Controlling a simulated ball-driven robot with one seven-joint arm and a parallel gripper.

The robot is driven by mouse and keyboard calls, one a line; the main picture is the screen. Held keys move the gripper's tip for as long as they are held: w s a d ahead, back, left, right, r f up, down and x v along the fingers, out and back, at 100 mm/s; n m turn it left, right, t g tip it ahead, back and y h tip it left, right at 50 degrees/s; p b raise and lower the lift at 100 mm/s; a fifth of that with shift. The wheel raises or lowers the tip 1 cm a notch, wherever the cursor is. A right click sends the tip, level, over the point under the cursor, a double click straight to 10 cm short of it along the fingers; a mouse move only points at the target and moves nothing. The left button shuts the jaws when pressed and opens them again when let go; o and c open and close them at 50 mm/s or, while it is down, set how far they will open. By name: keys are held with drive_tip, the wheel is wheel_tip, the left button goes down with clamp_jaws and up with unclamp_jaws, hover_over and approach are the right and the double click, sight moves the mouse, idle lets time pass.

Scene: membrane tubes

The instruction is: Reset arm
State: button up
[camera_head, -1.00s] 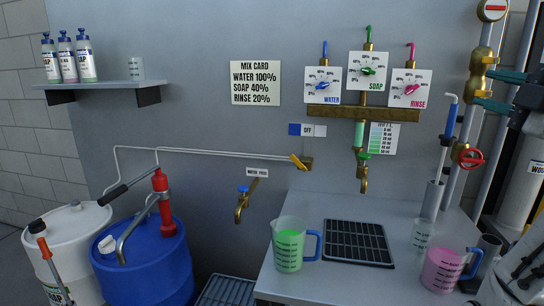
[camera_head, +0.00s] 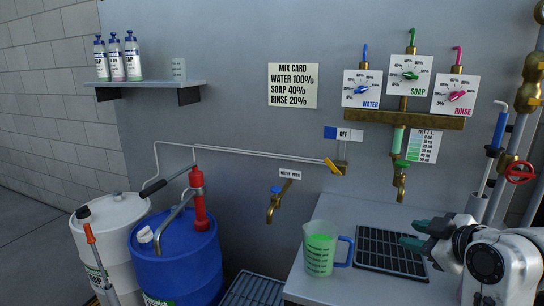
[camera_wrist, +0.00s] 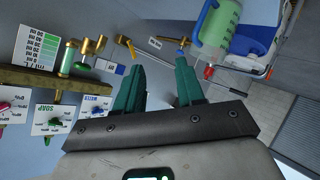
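My gripper (camera_head: 413,234) is at the lower right of the head view, above the right part of the black drain grate (camera_head: 371,236). Its green fingers (camera_wrist: 158,88) stand apart with nothing between them in the wrist view, so it is open and empty. The measuring jug (camera_head: 320,249) with green liquid and a blue handle stands on the counter, left of the grate. It also shows at the top of the wrist view (camera_wrist: 219,24).
Water, soap and rinse dials (camera_head: 410,75) sit above a brass manifold (camera_head: 400,118) with a tap (camera_head: 400,182). A brass tap (camera_head: 273,207) is on the wall. A blue drum (camera_head: 178,265) and white drum (camera_head: 112,230) stand left. The counter front edge is below the jug.

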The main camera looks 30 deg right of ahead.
drive_tip(key=s+a+f+m+g+y, duration=0.1)
drive_tip(key=s+a+f+g+y, duration=0.15)
drive_tip(key=a+f, duration=0.6)
drive_tip(key=s+a+f+m+g+y, duration=0.1)
drive_tip(key=s+a+f+m+g, duration=0.3)
drive_tip(key=f, duration=0.7)
drive_tip(key=s+a+f+g+p, duration=0.1)
drive_tip(key=s+a+f+g, duration=0.3)
drive_tip(key=s+a+f, duration=0.5)
drive_tip(key=s+f, duration=0.3)
drive_tip(key=shift+s+a+f, duration=0.15)
drive_tip(key=shift+s+f, duration=0.05)
drive_tip(key=shift+s, duration=0.15)
